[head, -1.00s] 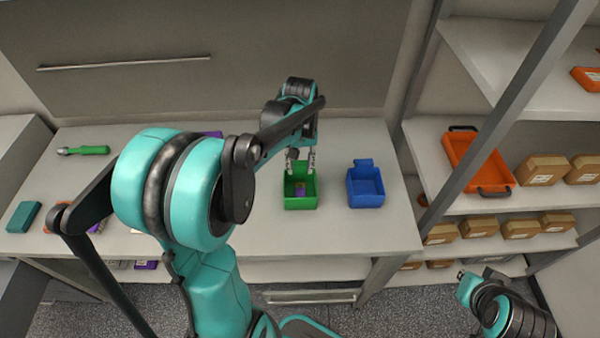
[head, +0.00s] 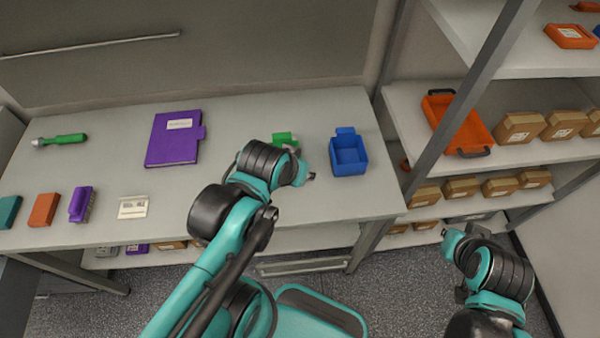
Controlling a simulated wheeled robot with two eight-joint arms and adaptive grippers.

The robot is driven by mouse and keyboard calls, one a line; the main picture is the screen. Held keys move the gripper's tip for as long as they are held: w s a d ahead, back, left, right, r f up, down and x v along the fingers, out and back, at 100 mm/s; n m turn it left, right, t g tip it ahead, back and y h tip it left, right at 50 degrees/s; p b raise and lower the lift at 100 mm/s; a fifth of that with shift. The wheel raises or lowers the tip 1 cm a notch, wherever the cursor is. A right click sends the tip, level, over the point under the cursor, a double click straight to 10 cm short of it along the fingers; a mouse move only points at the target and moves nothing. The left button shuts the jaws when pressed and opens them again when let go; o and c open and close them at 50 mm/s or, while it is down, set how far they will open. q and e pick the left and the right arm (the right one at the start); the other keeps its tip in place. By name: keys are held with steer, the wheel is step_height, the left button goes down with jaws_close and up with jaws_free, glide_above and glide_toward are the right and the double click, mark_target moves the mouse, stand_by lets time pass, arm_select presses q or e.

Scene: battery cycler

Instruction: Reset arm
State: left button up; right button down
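My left arm comes up from the bottom left, and its gripper (head: 308,175) is over the table between the green bin and the blue bin. Its fingers are mostly hidden and I cannot tell their opening. The green bin (head: 285,138) is largely covered by my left arm, so its contents are hidden. The blue bin (head: 348,155) stands just right of the gripper, apart from it, and looks empty. My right gripper (head: 448,244) is at the lower right, off the table, near the shelf; its fingers are too small to read.
The table (head: 240,110) also holds a purple binder (head: 175,138), a green-handled tool (head: 60,140), a white labelled card (head: 133,207), an orange block (head: 43,209), a purple brush-like item (head: 81,204) and a teal block (head: 8,211). The shelf at right carries an orange tray (head: 457,124) and several cardboard boxes.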

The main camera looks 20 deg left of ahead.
arm_select(q)
steer(key=shift+s+d+f+t, duration=0.2)
steer(key=shift+s+d+t, duration=0.1)
steer(key=shift+s, duration=0.05)
steer(key=shift+f+b, duration=2.45)
steer(key=shift+f, duration=0.05)
